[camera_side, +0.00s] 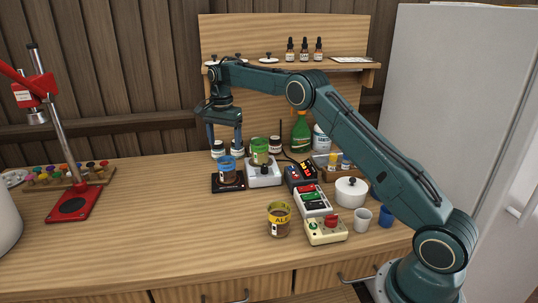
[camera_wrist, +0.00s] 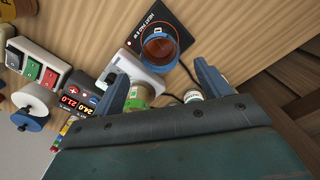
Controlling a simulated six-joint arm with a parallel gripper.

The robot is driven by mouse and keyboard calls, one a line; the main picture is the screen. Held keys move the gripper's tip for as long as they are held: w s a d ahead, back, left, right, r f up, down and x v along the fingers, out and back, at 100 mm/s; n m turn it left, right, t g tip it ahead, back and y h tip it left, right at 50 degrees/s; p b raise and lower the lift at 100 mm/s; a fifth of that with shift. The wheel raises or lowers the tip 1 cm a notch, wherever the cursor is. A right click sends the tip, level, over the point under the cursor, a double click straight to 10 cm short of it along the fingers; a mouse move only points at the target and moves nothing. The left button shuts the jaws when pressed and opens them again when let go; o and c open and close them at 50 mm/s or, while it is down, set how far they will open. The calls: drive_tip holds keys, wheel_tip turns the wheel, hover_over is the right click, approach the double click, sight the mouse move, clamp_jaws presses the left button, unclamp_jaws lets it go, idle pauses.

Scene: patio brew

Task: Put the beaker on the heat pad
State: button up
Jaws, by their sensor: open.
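A beaker of brown liquid with a blue band (camera_side: 228,170) stands upright on the black heat pad (camera_side: 240,185). In the wrist view the beaker (camera_wrist: 160,50) shows from above with its round rim, on the labelled heat pad (camera_wrist: 172,20). My gripper (camera_side: 225,146) is open and empty, with its fingers pointing down just above the beaker. In the wrist view the fingers (camera_wrist: 162,74) are spread apart on either side, below the beaker's rim in the picture. I see no finger touching it.
A white device (camera_side: 264,177) carrying a green-banded vessel (camera_side: 259,151) stands close right of the pad. A yellow-banded beaker (camera_side: 279,221), switch boxes (camera_side: 313,200) and a white pot (camera_side: 351,192) are farther right. A red stand (camera_side: 74,204) is at left; the table between is clear.

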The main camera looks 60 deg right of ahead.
drive_tip(key=shift+r, duration=1.3)
drive_tip(key=s+a+r+n+t, duration=0.2)
drive_tip(key=s+a+r+n, duration=0.25)
drive_tip(key=s+r, duration=0.45)
drive_tip(key=s+a+r+n+t, duration=0.1)
drive_tip(key=s+a+r+n, duration=0.35)
drive_tip(key=s+r, duration=0.5)
drive_tip(key=s+a+f+n+t, duration=0.1)
drive_tip(key=s+f+n, duration=0.1)
drive_tip(key=s, duration=0.6)
drive_tip(key=s+a+f+n, duration=0.2)
drive_tip(key=s+f, duration=0.2)
drive_tip(key=s, duration=0.5)
drive_tip(key=s+a+f+n+t, duration=0.1)
drive_tip(key=s+f+n, duration=0.1)
drive_tip(key=s, duration=0.6)
drive_tip(key=shift+s+a+f+n+t, duration=0.3)
drive_tip(key=shift+a+f+n, duration=0.1)
drive_tip(key=shift+f, duration=0.3)
